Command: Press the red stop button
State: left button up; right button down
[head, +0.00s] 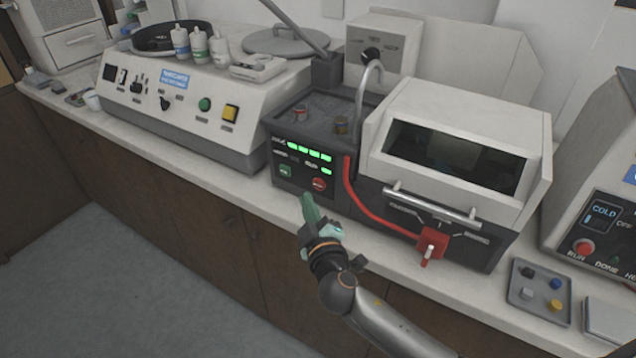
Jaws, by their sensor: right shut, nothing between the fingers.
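The red stop button (319,184) is a small round button at the lower right of the dark control panel on the middle machine. Lit green displays are above it and a green button (285,171) is to its left. My right gripper (307,198) is shut and empty. Its fingertips are just below and slightly left of the red button in the picture; I cannot tell whether they touch the panel. The red button is in plain view. My left gripper is not in view.
The middle machine has a white hood with a bar handle (432,204) and a red lever (431,243). Another red button (583,247) is on the right machine. A grey tray (525,292) with several knobs lies on the counter. A polishing machine (185,110) stands left.

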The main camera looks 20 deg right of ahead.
aim_at(313, 185)
jog(key=shift+w+d, duration=0.55)
jog(key=shift+d, duration=0.15)
dwell(1.6)
jog(key=shift+w+d, duration=0.25)
jog(key=shift+d, duration=0.1)
jog(key=shift+w+d, duration=0.25)
jog(key=shift+d, duration=0.05)
dwell(0.9)
jog(key=shift+s+a, duration=0.5)
jog(key=shift+a, duration=0.15)
jog(key=s+a, duration=0.1)
jog(key=a, duration=0.1)
jog(key=s+a+b, duration=0.1)
jog(key=s+a, duration=0.1)
dwell(0.4)
